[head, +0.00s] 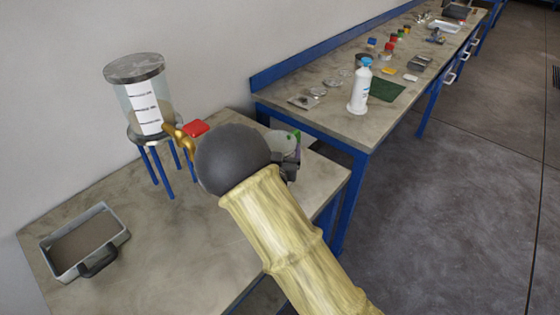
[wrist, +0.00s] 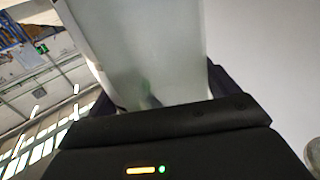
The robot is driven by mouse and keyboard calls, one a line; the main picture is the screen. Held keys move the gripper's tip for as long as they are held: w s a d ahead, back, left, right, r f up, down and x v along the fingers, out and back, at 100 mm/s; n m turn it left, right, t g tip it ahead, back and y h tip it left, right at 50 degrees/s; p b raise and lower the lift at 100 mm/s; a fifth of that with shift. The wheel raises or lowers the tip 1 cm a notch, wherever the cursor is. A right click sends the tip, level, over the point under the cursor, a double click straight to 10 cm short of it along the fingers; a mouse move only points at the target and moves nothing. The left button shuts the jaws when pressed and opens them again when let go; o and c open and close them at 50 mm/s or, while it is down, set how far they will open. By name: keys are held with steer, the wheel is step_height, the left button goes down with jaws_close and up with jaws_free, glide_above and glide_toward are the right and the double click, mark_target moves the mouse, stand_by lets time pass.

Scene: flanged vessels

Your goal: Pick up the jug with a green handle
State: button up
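The jug (head: 285,143) is a pale, whitish vessel with a bit of green showing at its upper right edge. In the head view my arm hides most of it, and its base is hidden. My gripper (head: 289,168) is at the jug, mostly hidden behind my dark wrist joint. In the wrist view the jug's pale, translucent wall (wrist: 150,50) fills the space in front of my gripper (wrist: 165,90), with a dark finger at each side. A faint greenish patch shows through the wall. I cannot tell whether the fingers press on the jug or only stand around it.
A clear tank (head: 146,98) with a brass tap and red lever (head: 195,128) stands on a blue-legged stand, left of my wrist. A grey tray (head: 85,242) lies at front left. A white bottle (head: 360,88) stands on the long bench (head: 335,122) behind, with several small items.

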steer(key=c, duration=0.5)
steer(key=shift+r, duration=0.1)
step_height(320, 180, up, 10)
steer(key=shift+f, duration=0.1)
stand_by(0.6)
